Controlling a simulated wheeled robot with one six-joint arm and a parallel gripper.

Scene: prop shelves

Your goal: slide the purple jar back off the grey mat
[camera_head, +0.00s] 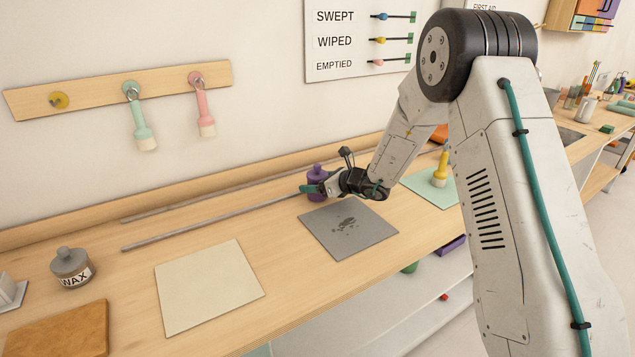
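The purple jar (317,172) stands upright at the far edge of the grey mat (337,243), partly hidden by my gripper. Its base appears at or just behind the mat's back edge; the gripper hides the exact contact. The mat lies flat and has a dark smudge in its middle. My gripper (307,189) reaches in from the right, low over the back of the mat. Its teal fingertips are at the front of the jar. I cannot tell whether they touch it or how far apart they are.
Two thin metal rails (205,227) run along the bench near the jar. A cream mat (208,285) lies to the left, with a wax jar (72,268) beyond. A green mat (425,190) with a yellow-handled tool (441,168) is to the right.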

